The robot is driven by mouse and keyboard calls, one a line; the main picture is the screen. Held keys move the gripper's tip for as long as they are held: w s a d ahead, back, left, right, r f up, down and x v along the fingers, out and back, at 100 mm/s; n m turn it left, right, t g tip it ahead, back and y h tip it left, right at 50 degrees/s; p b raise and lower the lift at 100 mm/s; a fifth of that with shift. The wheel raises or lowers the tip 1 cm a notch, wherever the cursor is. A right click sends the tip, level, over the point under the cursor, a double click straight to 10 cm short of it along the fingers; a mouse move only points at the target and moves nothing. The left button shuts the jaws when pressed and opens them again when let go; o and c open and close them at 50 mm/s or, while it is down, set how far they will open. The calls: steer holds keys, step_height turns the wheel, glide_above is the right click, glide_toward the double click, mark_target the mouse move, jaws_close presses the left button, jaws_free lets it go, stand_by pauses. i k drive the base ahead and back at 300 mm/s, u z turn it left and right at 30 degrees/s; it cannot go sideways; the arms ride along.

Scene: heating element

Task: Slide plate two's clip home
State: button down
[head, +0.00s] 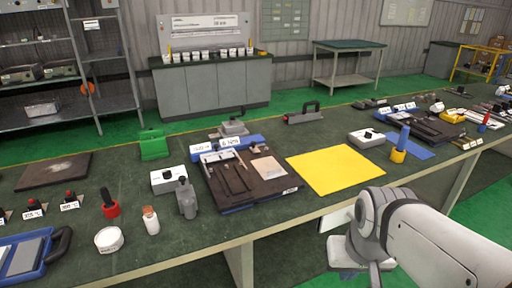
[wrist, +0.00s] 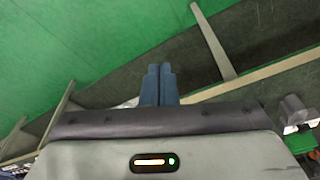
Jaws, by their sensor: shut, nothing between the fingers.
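A similar dark plate (head: 435,128) lies farther right. I cannot tell which is plate two, and no clip can be made out for certain. My gripper (wrist: 158,70) shows in the wrist view with its two blue-grey fingers together, empty and apart from both plates. In the head view my arm is at the lower right, in front of the bench edge.
A yellow mat (head: 335,170) lies right of the middle plate. A white box (head: 168,180), a grey upright tool (head: 187,198) and a small bottle (head: 151,220) stand left of it. A yellow-and-blue post (head: 399,148) stands beyond the mat. Green floor (wrist: 90,40) shows in the wrist view.

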mark_target(254, 149)
steer(key=z, duration=0.4)
steer(key=i, duration=1.25)
steer(key=u, duration=0.25)
